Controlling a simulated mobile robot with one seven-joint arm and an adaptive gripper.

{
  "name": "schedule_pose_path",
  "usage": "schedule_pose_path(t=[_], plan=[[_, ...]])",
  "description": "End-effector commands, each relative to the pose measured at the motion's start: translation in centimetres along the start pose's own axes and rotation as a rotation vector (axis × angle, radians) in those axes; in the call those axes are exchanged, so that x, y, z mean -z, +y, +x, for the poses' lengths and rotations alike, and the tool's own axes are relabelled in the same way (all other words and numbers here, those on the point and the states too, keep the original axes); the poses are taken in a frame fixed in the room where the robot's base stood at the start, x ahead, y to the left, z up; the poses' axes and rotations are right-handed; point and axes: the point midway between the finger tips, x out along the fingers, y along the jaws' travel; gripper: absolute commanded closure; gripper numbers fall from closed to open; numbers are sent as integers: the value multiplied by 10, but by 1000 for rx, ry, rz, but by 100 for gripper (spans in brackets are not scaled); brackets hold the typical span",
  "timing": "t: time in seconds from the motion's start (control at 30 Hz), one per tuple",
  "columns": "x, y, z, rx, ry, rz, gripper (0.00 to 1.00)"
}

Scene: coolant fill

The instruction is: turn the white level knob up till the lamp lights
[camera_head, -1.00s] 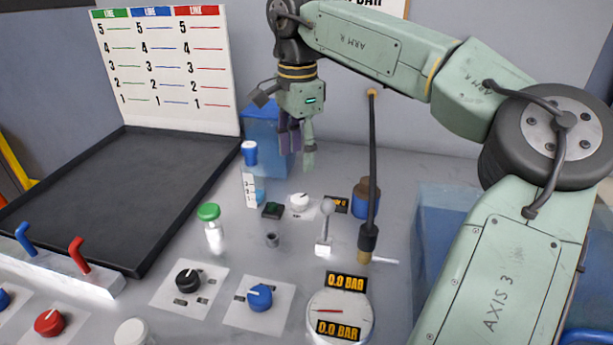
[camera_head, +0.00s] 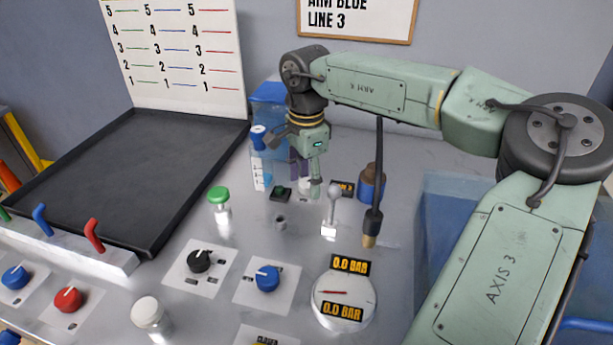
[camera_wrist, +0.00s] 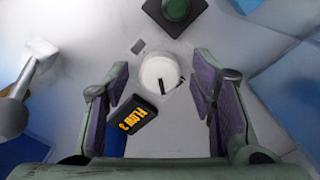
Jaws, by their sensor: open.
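The white level knob (camera_wrist: 158,73) is round with a dark pointer mark and shows between my two fingers in the wrist view. In the head view the knob (camera_head: 304,184) is partly hidden by my gripper (camera_head: 306,178). My gripper (camera_wrist: 163,79) is open above the knob, with a gap on each side of it in the picture. A dark green round piece on a black base (camera_wrist: 177,8), perhaps the lamp, sits beside the knob and looks unlit; it also shows in the head view (camera_head: 281,194). A display (camera_wrist: 138,116) beside the knob reads "FLOW" and a number.
A grey ball-topped lever (camera_head: 331,215), a dark upright rod (camera_head: 375,190) and a blue-brown pot (camera_head: 371,184) stand to the right. Black (camera_head: 199,261) and blue (camera_head: 267,278) knobs lie in front.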

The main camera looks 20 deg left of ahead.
Motion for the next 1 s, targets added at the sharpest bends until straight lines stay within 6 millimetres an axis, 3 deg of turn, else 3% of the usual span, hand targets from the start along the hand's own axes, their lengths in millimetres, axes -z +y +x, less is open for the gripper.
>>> schedule_pose_path(t=[0.1, 0.8, 1.0], plan=[[0, 0, 0, 0, 0, 0, 50], [0, 0, -1, 0, 0, 0, 97], [0, 0, 1, 0, 0, 88, 97]])
